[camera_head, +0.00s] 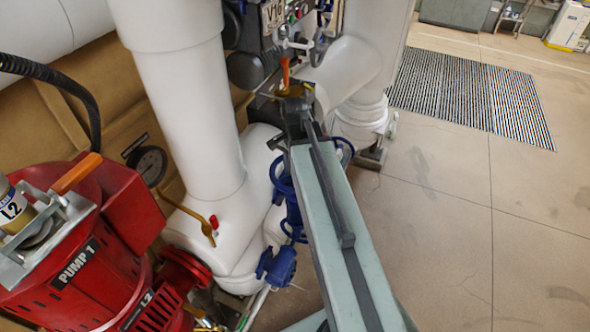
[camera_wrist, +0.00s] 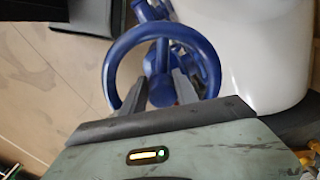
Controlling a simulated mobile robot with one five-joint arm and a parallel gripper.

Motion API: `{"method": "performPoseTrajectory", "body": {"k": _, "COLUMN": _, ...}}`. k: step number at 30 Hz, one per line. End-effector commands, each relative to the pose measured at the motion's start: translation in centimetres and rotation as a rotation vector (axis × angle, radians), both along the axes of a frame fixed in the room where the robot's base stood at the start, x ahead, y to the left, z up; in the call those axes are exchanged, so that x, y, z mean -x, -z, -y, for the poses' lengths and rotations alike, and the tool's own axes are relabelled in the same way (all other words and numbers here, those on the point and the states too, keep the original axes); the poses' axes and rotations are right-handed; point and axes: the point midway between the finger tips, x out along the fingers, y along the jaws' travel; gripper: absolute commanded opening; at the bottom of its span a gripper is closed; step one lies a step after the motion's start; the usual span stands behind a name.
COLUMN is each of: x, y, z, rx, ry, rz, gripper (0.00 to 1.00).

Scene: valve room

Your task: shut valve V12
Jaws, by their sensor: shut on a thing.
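A blue handwheel (camera_wrist: 110,72) fills the upper middle of the wrist view, with a blue valve body behind it. My gripper (camera_wrist: 162,88) reaches into the wheel with its two dark fingers and is shut on it; the exact part gripped is partly hidden. No V12 tag is readable, so I cannot tell which wheel is V12.
A red pump (camera_head: 85,270) marked PUMP 1 stands at the left. A thick white pipe (camera_head: 190,110) rises beside the valves. A plate reading V16 (camera_head: 273,14) and an orange lever (camera_head: 285,72) are above. The floor to the right is clear, with a grating (camera_head: 465,95).

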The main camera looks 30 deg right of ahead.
Motion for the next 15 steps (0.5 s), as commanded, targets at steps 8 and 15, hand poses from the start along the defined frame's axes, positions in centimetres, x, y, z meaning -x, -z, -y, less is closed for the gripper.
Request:
{"method": "performPoseTrajectory", "body": {"k": 8, "x": 0.47, "y": 0.69, "z": 1.27, "rx": 0.017, "ry": 0.054, "rz": -0.007, "gripper": 0.0}}
{"method": "performPoseTrajectory", "body": {"k": 15, "x": 0.49, "y": 0.69, "z": 1.3, "rx": 0.017, "ry": 0.055, "rz": -0.007, "gripper": 0.59}}
